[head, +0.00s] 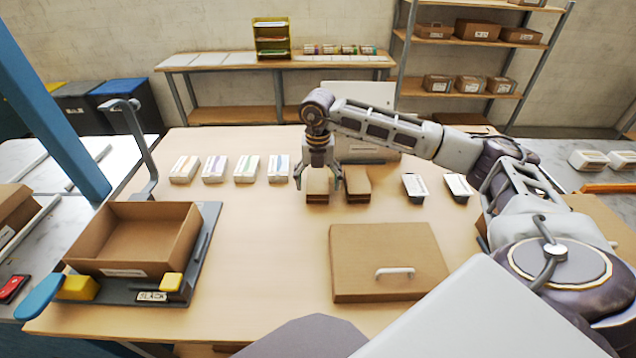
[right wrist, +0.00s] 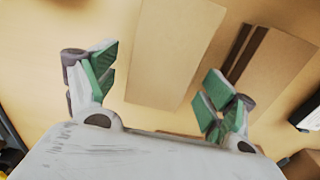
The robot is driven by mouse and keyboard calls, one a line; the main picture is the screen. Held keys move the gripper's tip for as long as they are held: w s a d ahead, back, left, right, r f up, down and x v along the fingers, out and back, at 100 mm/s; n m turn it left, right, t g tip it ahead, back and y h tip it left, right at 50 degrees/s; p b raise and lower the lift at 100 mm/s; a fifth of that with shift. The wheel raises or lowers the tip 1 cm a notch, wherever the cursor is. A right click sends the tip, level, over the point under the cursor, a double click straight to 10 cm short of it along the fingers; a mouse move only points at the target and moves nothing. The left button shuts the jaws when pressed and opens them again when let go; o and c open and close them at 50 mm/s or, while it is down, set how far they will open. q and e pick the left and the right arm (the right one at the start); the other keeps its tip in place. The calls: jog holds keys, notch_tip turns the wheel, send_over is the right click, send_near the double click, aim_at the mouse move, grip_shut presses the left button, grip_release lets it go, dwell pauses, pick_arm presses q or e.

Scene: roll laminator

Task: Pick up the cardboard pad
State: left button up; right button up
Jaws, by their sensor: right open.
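My right gripper (head: 318,178) reaches down over the middle of the table, its fingers apart. A small cardboard pad (head: 317,186) with a pale top lies below and between the fingertips, beside a second brown cardboard piece (head: 357,184) on the right. In the right wrist view the open gripper (right wrist: 160,88) has green-padded fingers either side of a flat tan pad (right wrist: 172,45); the fingers appear clear of it. The brown piece (right wrist: 272,62) shows to its right, beyond the right finger. My left gripper is out of view.
An open cardboard box (head: 140,232) sits in a dark fixture at the left. Several small cartons (head: 214,168) stand left of my gripper, two dark-based white items (head: 415,186) to its right. A lidded cardboard box (head: 385,250) lies in front.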

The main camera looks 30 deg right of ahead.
aim_at(318, 183)
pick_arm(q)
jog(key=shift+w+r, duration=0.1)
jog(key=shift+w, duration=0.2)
pick_arm(e)
jog(key=shift+c, duration=0.4)
jog(key=c, duration=0.9)
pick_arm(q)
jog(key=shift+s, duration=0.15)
pick_arm(e)
jog(key=shift+r, duration=0.15)
jog(key=shift+r, duration=0.15)
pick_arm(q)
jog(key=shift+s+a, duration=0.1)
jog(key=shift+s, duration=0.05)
pick_arm(e)
notch_tip(318, 183, up, 10)
jog(key=shift+f, duration=0.25)
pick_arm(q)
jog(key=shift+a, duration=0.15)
